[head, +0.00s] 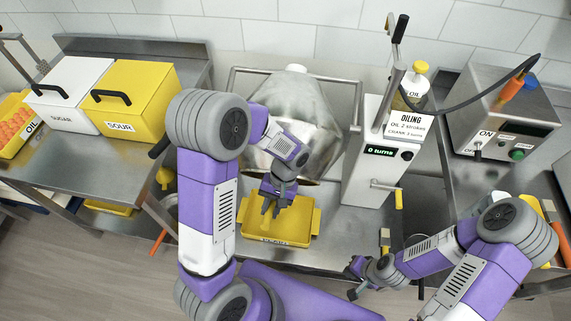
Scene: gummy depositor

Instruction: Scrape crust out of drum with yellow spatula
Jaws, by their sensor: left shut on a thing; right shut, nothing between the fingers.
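The metal drum (297,112) stands tilted in its frame at the back middle. Its mouth is low at the front, and my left arm hides part of it. I cannot see any crust inside. My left gripper (270,211) points down over the yellow tray (297,231), just in front of the drum's mouth. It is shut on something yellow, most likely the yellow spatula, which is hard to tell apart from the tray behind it. My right gripper (354,282) is shut and empty near the front edge of the steel table, right of the tray.
A control box (504,115) is further right. White sugar (70,100) and yellow sour (134,100) bins stand on the left table.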

